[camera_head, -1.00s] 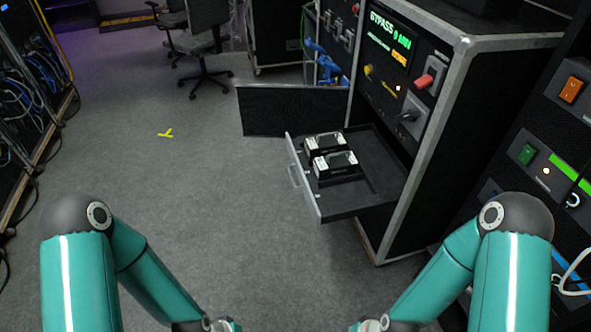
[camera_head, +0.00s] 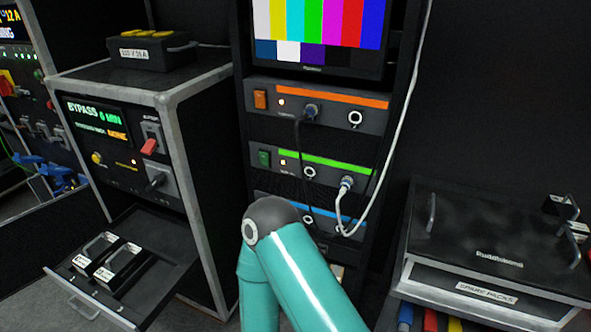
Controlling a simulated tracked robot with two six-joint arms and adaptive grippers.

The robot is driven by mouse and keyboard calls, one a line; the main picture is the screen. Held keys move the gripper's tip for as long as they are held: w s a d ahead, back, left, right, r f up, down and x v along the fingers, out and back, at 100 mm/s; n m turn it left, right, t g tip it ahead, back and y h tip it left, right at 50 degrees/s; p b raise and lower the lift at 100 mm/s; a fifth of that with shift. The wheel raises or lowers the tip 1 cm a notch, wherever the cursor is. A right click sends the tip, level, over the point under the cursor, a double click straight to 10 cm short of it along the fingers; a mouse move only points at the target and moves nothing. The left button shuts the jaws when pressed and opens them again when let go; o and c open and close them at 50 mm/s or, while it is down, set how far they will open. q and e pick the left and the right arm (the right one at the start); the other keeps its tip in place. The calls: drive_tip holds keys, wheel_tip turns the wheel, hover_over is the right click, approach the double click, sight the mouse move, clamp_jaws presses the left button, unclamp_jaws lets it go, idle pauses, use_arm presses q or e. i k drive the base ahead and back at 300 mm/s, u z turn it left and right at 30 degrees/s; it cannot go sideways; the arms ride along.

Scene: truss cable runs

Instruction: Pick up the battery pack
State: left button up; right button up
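Two black battery packs with handles and white labels lie side by side in the open drawer of the cabinet at left: one pack (camera_head: 95,254) and a second pack (camera_head: 121,264). The open drawer (camera_head: 160,282) juts out below the cabinet's control panel. At right a black case (camera_head: 495,240) carries a "SPARE PACKS" label; its lid looks closed, so its contents are hidden. One teal arm of mine rises at bottom centre, apparently the right one. Neither gripper shows in the head view, so I cannot see whether they hold anything.
The cabinet (camera_head: 150,100) panel reads "BYPASS 6 MIN" and has a red-handled switch (camera_head: 150,146). A rack (camera_head: 325,112) with orange, green and blue striped units stands at centre under a colour-bar monitor (camera_head: 318,30). A white cable (camera_head: 393,130) hangs in front of the rack.

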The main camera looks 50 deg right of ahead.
sight(566, 208)
drive_tip(key=z, duration=0.3)
drive_tip(key=i, duration=0.25)
drive_tip(key=z, duration=2.95)
drive_tip(key=k, duration=0.9)
drive_tip(key=z, duration=0.2)
drive_tip(key=i, duration=0.9)
drive_tip(key=u, duration=0.3)
drive_tip(key=k, duration=0.2)
drive_tip(key=z, duration=0.1)
